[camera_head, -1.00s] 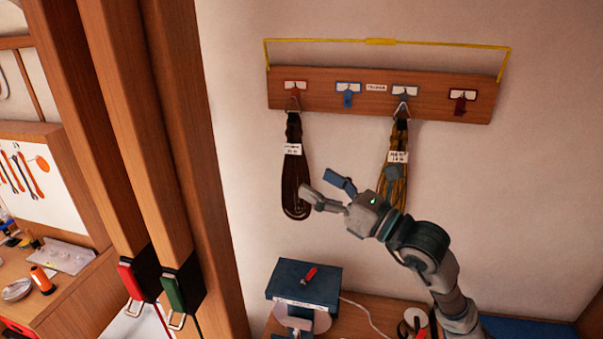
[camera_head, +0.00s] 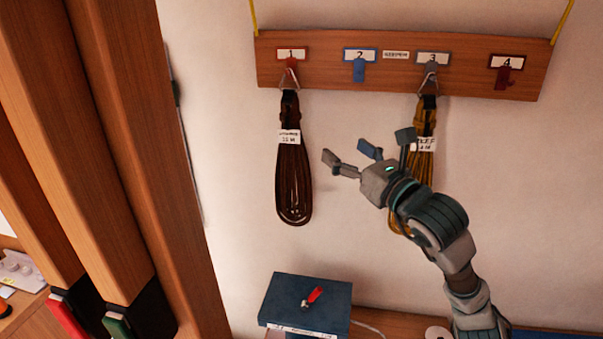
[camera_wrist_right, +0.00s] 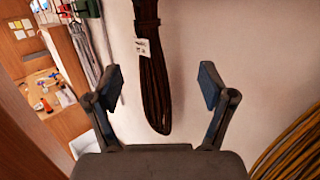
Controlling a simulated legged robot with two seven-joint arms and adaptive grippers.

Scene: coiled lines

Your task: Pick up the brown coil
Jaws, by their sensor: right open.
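The brown coil (camera_head: 293,185) hangs by a metal ring from hook 1 on the wooden wall board, with a white label around its upper part. In the right wrist view the brown coil (camera_wrist_right: 154,85) hangs ahead, between the two fingers but beyond them. My right gripper (camera_head: 352,158) is open and empty, to the right of the coil and apart from it. It also shows in the right wrist view (camera_wrist_right: 160,88) with its fingers spread wide. My left gripper is in none of the views.
A yellow coil (camera_head: 424,120) hangs from hook 3, partly hidden behind my right gripper. Hooks 2 and 4 on the board (camera_head: 460,80) are empty. A dark blue box (camera_head: 300,300) stands below the coil. Wooden posts (camera_head: 120,150) rise at the left.

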